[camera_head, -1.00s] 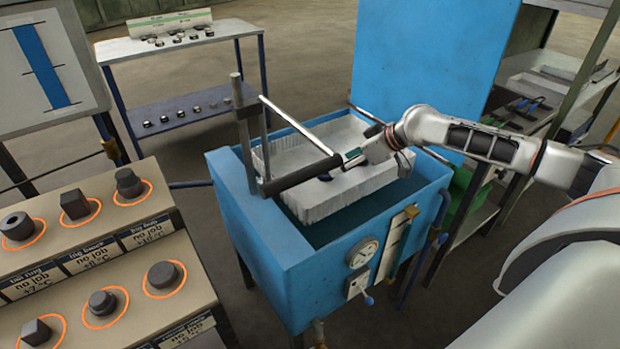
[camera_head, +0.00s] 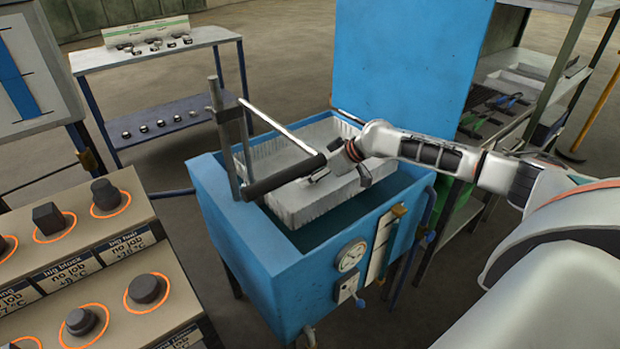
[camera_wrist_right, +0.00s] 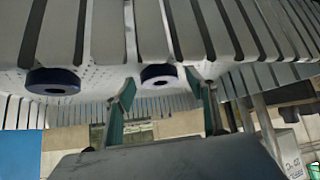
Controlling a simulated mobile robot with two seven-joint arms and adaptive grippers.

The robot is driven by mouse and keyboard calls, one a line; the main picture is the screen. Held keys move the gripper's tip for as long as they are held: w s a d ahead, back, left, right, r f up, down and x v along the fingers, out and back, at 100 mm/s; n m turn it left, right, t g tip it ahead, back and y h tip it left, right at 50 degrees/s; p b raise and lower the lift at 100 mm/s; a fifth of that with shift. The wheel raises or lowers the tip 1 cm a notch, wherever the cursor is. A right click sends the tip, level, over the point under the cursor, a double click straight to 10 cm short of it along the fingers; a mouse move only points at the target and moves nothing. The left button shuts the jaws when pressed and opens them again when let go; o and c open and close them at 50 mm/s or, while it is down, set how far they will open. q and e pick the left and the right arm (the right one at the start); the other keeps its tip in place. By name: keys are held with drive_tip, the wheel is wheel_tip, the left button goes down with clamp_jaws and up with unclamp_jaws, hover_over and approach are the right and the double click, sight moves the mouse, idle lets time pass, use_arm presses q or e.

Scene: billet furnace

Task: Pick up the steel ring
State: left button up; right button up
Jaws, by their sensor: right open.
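In the right wrist view, two dark ring-shaped pieces show against the pale slotted, perforated basket: one ring (camera_wrist_right: 159,75) just beyond the fingertips and nearer the middle, and another ring (camera_wrist_right: 52,80) to the left. I cannot tell which is the steel ring. My right gripper (camera_wrist_right: 165,92) is open, its two green-padded fingers apart with nothing between them. In the head view my right gripper (camera_head: 342,172) is over the pale basket (camera_head: 300,203), partly behind a dark bar, and the rings are hidden. My left gripper is not in view.
The basket sits in a blue tank (camera_head: 270,258) with a raised blue lid (camera_head: 405,75). A dark-gripped lever (camera_head: 285,177) crosses above the basket. A sample rack (camera_head: 95,270) stands at front left, a parts table (camera_head: 155,48) behind, and a shelf (camera_head: 515,85) at right.

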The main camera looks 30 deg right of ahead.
drive_tip(key=c, duration=1.5)
drive_tip(key=shift+r, duration=0.15)
